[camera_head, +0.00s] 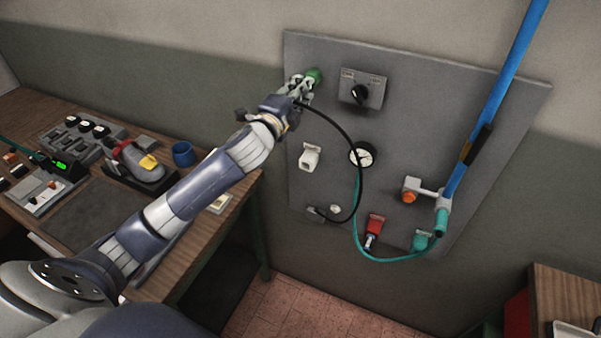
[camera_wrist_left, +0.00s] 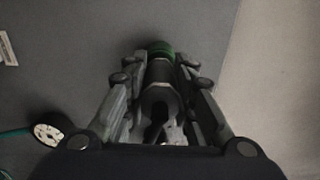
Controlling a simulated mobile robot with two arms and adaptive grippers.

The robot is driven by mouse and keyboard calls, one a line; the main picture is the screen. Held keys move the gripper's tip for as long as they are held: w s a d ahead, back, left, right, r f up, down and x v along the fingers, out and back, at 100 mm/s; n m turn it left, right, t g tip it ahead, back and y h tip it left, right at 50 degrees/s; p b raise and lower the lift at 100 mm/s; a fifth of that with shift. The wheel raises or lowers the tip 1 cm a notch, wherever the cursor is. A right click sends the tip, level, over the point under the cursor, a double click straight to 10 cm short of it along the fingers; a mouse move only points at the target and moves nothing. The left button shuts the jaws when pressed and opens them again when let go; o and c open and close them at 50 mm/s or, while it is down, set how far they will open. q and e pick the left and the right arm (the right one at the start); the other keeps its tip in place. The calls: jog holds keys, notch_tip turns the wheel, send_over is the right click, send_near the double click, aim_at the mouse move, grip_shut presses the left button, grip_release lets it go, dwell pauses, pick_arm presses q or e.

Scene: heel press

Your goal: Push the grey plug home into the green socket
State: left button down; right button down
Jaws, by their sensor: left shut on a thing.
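The green socket (camera_head: 314,75) is on the upper left of the grey wall panel. It also shows in the left wrist view (camera_wrist_left: 160,48), straight ahead of the fingers. My left gripper (camera_head: 299,87) is at the socket, shut on the grey plug (camera_wrist_left: 160,73). The plug lies between the two fingers and points at the socket, its front end meeting the green ring. I cannot tell how deep it sits. A black cable (camera_head: 358,170) loops from near the gripper down to the panel's lower left. My right gripper is not in view.
A cluttered wooden bench (camera_head: 185,235) stands left.

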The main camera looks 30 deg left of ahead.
pick_arm(q)
jog(key=shift+w, duration=0.2)
jog(key=c, duration=1.3)
grip_release()
jog(key=shift+w, duration=0.15)
